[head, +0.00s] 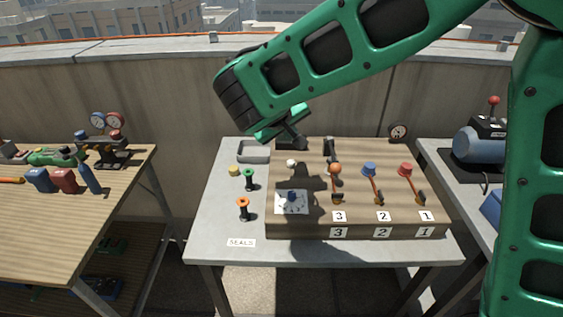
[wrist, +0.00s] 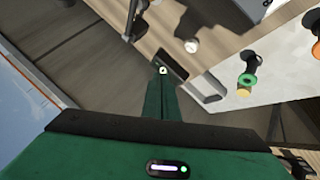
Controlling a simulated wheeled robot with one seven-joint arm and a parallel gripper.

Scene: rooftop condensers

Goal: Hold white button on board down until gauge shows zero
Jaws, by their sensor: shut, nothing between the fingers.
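The wooden board (head: 310,225) stands on the grey table in the middle of the head view. A white button (head: 291,163) rises from its upper left part; the wrist view shows a white round knob (wrist: 191,46) that appears to be it. A small dark round gauge (head: 398,131) stands at the board's back right; its needle is too small to read. My gripper (head: 299,143) is shut and empty above the board's back left edge, behind the button and apart from it. Its closed tip (wrist: 162,72) also shows in the wrist view.
On the board are several numbered levers with orange (head: 335,168), blue (head: 369,169) and red (head: 405,170) knobs, and a white dial plate (head: 291,208). Green (head: 249,175) and orange (head: 243,203) spools and a grey tray (head: 254,157) stand left of it. A concrete wall (head: 190,100) runs behind.

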